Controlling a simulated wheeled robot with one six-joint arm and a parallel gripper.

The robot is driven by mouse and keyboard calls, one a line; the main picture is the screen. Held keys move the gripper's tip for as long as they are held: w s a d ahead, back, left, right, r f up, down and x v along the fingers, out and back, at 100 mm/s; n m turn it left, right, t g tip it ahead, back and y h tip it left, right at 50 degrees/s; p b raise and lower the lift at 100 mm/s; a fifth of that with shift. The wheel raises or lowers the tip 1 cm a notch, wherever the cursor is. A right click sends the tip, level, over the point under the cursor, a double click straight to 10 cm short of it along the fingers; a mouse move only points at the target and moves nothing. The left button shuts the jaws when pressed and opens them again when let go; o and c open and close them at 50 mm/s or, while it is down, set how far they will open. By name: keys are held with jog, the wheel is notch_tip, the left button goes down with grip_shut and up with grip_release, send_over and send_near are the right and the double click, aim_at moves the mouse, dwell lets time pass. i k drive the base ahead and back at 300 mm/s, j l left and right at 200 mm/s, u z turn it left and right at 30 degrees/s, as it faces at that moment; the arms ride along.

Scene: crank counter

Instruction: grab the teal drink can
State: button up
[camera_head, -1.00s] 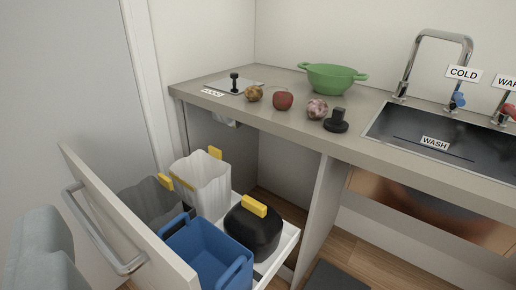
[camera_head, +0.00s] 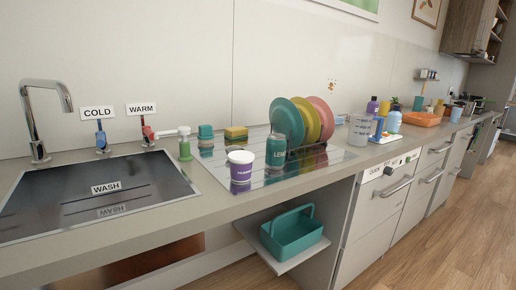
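The teal drink can (camera_head: 276,151) stands upright on the shiny drainboard right of the sink, with pale lettering on its side. A white and purple cup (camera_head: 240,167) stands just left of it and a little nearer. Colored plates (camera_head: 288,119) stand in a rack right behind the can. My gripper is not in view.
The sink (camera_head: 92,193) with tap (camera_head: 40,120) lies left. A green brush bottle (camera_head: 185,149) and sponges (camera_head: 236,133) stand behind the cup. A teal caddy (camera_head: 291,236) sits on a low shelf below the counter. A clear jug (camera_head: 360,130) and bottles stand farther right. Floor is free at right.

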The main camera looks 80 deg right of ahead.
aim_at(276, 146)
jog(key=z, duration=2.25)
